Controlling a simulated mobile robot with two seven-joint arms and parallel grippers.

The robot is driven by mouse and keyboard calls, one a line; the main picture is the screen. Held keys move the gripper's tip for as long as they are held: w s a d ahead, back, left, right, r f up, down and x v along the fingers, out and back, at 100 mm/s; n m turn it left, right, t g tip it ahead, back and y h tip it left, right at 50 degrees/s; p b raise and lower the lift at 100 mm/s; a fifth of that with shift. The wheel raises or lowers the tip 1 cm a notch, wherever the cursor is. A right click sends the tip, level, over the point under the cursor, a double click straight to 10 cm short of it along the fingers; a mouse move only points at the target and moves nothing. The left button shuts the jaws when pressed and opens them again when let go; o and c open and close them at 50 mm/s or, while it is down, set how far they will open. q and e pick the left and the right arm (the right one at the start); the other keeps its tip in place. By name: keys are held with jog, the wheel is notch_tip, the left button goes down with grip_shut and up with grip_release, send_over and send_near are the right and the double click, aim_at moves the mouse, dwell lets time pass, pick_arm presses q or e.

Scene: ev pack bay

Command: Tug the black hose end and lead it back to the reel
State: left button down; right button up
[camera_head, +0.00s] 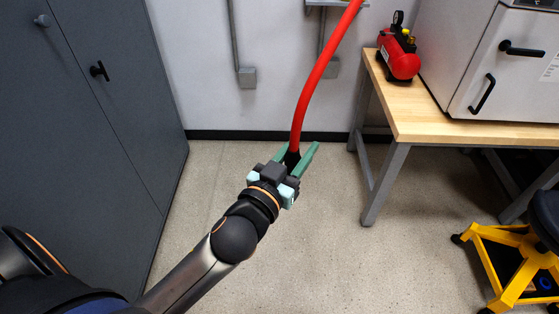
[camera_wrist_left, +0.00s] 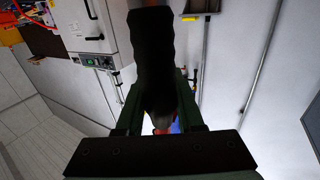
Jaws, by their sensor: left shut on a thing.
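A red hose (camera_head: 314,82) comes down from the top edge in the head view. Its black hose end (camera_head: 291,158) sits between the green fingers of my left gripper (camera_head: 297,151), which is shut on it above the floor. In the left wrist view the black hose end (camera_wrist_left: 153,58) fills the space between the fingers and hides much of what lies behind. Small red and blue patches show past it, too little to tell what they are. I cannot make out the reel in either view. My right gripper is not in view.
A wooden workbench (camera_head: 432,112) with grey legs stands at the right, bearing a red compressor (camera_head: 400,58) and a white oven (camera_head: 480,55). A yellow wheeled stool (camera_head: 510,262) is at lower right. Dark cabinets (camera_head: 105,125) line the left. The floor (camera_head: 325,235) between is clear.

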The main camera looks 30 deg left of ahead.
pick_arm(q)
jog(key=w+d+r+m+h+p, duration=0.1)
jog(key=w+d+r+m+h, duration=0.1)
jog(key=d+r, duration=0.7)
jog(key=w+d+r+m+g+h+p, duration=0.1)
jog(key=w+d+r+m+h+p, duration=0.1)
jog(key=w+d+r+h, duration=0.2)
jog(key=w+d+r, duration=0.2)
jog(key=d+r, duration=0.2)
jog(key=r, duration=0.2)
jog(key=shift+d+g+h, duration=0.3)
jog(key=shift+d, duration=0.05)
